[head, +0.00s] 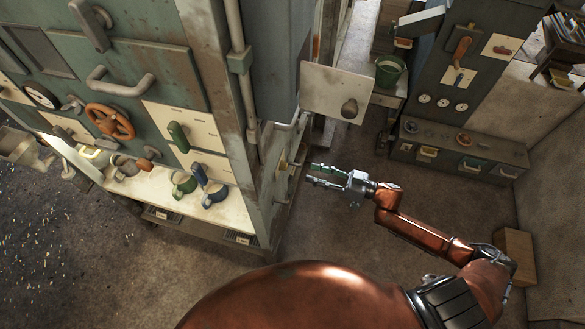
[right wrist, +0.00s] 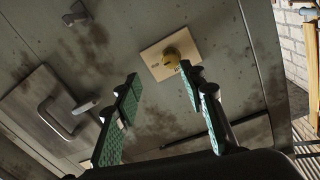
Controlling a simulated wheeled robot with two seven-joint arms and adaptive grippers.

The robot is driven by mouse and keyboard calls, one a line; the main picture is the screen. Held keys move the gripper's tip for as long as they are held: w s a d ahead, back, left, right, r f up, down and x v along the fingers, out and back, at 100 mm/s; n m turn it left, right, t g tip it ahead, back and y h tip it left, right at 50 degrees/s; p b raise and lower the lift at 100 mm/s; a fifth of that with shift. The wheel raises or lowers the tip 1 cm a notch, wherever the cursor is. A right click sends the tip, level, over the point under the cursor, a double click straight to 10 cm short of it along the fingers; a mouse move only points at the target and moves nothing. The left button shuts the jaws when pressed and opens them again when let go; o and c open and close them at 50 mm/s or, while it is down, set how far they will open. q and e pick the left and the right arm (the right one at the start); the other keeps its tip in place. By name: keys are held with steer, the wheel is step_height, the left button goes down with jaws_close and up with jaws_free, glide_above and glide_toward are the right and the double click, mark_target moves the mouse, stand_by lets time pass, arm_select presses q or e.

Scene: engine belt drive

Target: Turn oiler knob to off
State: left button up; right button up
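The knob appears beyond the fingertips, nearer the right finger, with a gap that is hard to judge. In the head view the right gripper (head: 312,174) is beside the narrow side face of the green machine, where the knob is too small to make out clearly. My left gripper is out of view.
A cream plate with a round dark knob (head: 349,109) juts out above the right gripper. In the wrist view a hatch with a handle (right wrist: 62,110) and a grey lever (right wrist: 75,13) are to the left. Bare floor (head: 335,225) lies below the gripper.

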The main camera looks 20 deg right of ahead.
mark_target(287, 167)
steer(key=shift+y, duration=0.3)
steer(key=x, duration=0.5)
steer(key=s+r+b+x, duration=0.1)
steer(key=x, duration=0.2)
steer(key=shift+w+a, duration=0.1)
steer(key=shift+a, duration=0.3)
steer(key=shift+c, duration=0.2)
jaws_close()
